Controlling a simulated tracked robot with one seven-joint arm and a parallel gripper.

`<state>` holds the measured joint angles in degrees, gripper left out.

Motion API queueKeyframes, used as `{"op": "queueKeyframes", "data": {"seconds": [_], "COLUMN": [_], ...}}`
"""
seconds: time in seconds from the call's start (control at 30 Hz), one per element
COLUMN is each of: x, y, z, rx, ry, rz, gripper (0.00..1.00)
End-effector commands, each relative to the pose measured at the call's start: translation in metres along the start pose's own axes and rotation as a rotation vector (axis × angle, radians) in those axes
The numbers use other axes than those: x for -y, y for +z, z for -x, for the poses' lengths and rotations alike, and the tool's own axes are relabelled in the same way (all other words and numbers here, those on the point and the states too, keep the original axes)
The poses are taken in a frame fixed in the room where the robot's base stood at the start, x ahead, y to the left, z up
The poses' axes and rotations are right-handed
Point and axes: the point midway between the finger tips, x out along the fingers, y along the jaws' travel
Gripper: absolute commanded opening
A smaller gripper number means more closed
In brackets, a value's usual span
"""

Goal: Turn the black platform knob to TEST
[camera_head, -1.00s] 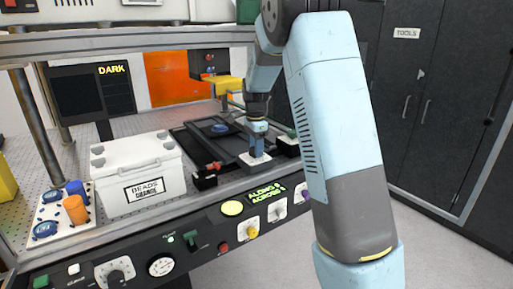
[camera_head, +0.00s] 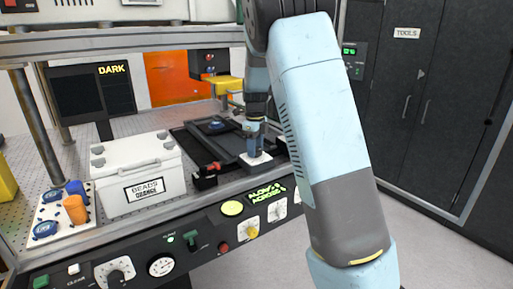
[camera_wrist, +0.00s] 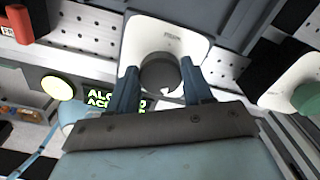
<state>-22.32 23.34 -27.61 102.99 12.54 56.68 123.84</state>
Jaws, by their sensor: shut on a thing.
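The black platform knob (camera_wrist: 160,72) sits on a white plate (camera_wrist: 190,42) in the wrist view, with small lettering at the plate's far edge that is too blurred to read. My gripper (camera_wrist: 162,82) has a blue finger on each side of the knob and is shut on it. In the head view my gripper (camera_head: 254,150) is down at the white plate (camera_head: 256,161) on the bench, to the right of the dark stage; the knob is hidden there behind the fingers. I cannot tell which mark the knob points at.
A green knob (camera_wrist: 307,98) on another white plate is close on the right in the wrist view. The front panel (camera_head: 150,262) carries several knobs, a gauge and a lit ALONG/ACROSS sign (camera_head: 265,193). A white beads box (camera_head: 137,174) stands left. A dark screen (camera_head: 92,90) reads DARK.

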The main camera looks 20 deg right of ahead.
Motion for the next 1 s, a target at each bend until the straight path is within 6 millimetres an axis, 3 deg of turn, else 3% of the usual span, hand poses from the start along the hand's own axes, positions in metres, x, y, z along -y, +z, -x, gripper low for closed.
{"op": "queueKeyframes", "data": {"seconds": [0.5, 1.0], "x": [0.0016, 0.0017], "y": [0.0026, 0.0023], "z": [0.0020, 0.0021], "rx": [0.007, 0.006], "ry": [-0.004, -0.003], "rz": [-0.421, -0.568], "gripper": [0.20, 0.20]}}
